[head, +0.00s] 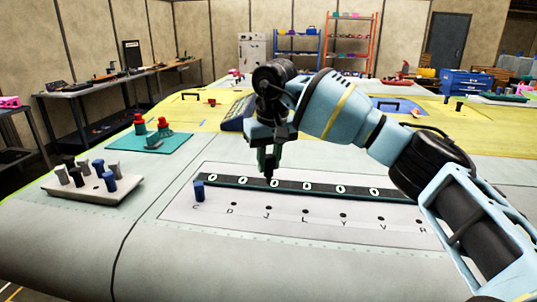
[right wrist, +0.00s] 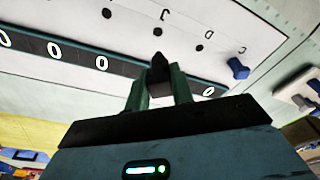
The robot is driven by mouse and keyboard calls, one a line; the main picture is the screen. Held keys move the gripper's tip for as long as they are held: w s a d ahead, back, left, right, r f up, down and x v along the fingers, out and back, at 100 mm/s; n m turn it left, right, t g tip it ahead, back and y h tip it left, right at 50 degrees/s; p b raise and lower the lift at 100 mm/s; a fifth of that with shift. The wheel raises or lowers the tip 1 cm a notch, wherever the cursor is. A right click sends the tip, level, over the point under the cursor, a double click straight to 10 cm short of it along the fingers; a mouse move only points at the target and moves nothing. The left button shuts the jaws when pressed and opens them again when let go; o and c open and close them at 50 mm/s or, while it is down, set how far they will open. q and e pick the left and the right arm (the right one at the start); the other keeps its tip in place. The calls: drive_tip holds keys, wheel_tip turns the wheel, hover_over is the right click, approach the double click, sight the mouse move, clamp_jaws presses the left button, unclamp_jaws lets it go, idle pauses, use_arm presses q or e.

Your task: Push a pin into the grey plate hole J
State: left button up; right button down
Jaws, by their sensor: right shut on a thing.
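The grey plate (head: 300,229) lies flat on the table with a row of lettered holes. Hole J (head: 269,208) is empty; it also shows in the right wrist view (right wrist: 157,32). My right gripper (head: 268,160) is shut on a black pin (right wrist: 160,72), which points down and also shows in the head view (head: 268,173). The pin is over the dark strip side of the plate, apart from hole J and on its far side in the head view. A blue pin (head: 198,190) stands at hole C; it also shows in the right wrist view (right wrist: 237,68). My left gripper is out of view.
A dark strip with white oval marks (head: 230,181) runs along the plate's far side. A pale block (head: 92,190) holding several grey, black and blue pins stands at left. A green mat (head: 152,142) with red-topped things lies behind it. The near table is clear.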

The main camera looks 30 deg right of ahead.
sight(270, 178)
drive_tip(key=shift+s+a+r, duration=0.1)
drive_tip(key=shift+s+a, duration=0.05)
drive_tip(key=shift+s, duration=0.2)
drive_tip(key=shift+f, duration=0.35)
wheel_tip(270, 178, down, 3)
drive_tip(key=shift+r+b, duration=0.2)
drive_tip(key=shift+b, duration=0.1)
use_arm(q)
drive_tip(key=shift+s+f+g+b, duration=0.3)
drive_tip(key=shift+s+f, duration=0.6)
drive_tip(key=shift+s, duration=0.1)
use_arm(e)
drive_tip(key=shift+f, duration=1.55)
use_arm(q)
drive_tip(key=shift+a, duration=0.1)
use_arm(e)
drive_tip(key=shift+f, duration=0.2)
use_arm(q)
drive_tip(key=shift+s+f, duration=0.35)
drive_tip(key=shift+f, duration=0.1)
use_arm(e)
drive_tip(key=shift+f, duration=1.25)
